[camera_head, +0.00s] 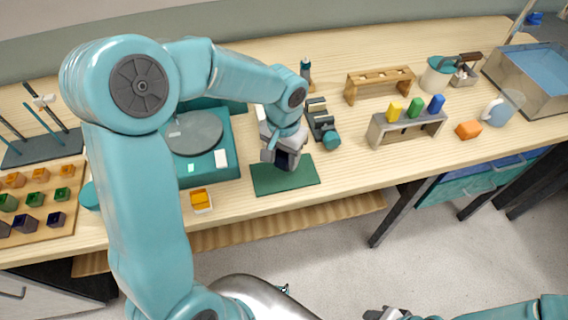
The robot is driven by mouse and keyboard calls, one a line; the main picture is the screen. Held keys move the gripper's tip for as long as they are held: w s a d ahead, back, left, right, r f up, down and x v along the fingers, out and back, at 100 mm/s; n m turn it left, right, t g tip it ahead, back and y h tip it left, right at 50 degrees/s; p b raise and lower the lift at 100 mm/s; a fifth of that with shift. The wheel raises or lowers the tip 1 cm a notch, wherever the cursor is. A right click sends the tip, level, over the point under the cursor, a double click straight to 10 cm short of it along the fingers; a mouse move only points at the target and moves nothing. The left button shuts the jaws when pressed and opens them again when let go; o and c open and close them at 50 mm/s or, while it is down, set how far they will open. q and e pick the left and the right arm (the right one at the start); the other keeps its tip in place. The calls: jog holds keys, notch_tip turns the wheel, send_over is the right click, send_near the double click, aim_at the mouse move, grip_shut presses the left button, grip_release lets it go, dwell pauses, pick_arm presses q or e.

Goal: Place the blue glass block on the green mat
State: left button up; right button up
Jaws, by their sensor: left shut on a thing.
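The green mat (300,178) lies flat on the wooden bench near its front edge, in the middle of the view. My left gripper (281,158) points down over the back part of the mat. It is shut on a dark blue block (290,160), which is partly hidden by the fingers. I cannot tell whether the block touches the mat. Part of my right gripper (383,314) shows at the bottom edge, away from the bench; its fingers are too cut off to judge.
A teal device with a round grey plate (194,134) stands left of the mat. A grey stand (408,129) with yellow, green and blue blocks stands to the right.

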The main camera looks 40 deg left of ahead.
aim_at(284, 165)
pick_arm(q)
notch_tip(284, 165, down, 4)
jog(key=shift+w+f, duration=0.1)
jog(key=o, duration=0.9)
jog(key=shift+f, duration=0.1)
jog(key=shift+o, duration=0.2)
